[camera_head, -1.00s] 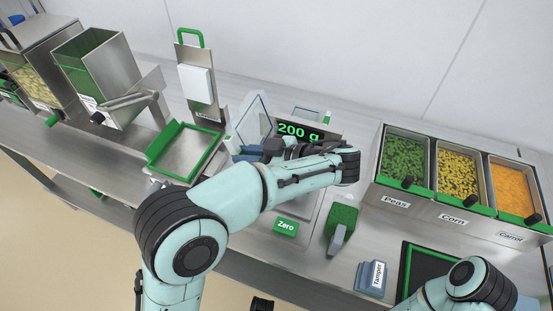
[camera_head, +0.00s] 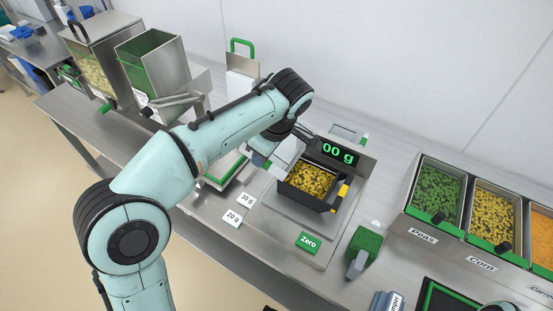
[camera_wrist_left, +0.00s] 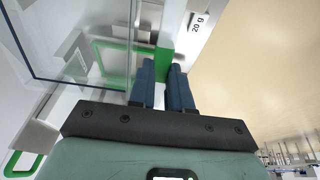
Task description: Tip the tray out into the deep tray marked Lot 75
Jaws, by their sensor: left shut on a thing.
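My left gripper (camera_head: 267,163) is shut on a green tab (camera_wrist_left: 164,55), seen between its blue fingers in the left wrist view. The tab seems to belong to a clear, see-through tray (camera_head: 285,152), held tilted at the left edge of a black deep tray (camera_head: 318,204). The clear tray's contents cannot be made out. The black tray sits on the scale, holds yellow corn-like pieces (camera_head: 310,180) and has a yellow part at its right. No Lot 75 mark is readable. My right gripper is out of view.
The scale display (camera_head: 338,153) shows "00 g", its left part hidden by my arm. A green Zero button (camera_head: 308,243) is in front. Bins of peas (camera_head: 436,195), corn (camera_head: 492,218) and carrot stand right. A green scoop-like tool (camera_head: 364,246) lies between. Hoppers (camera_head: 155,62) stand left.

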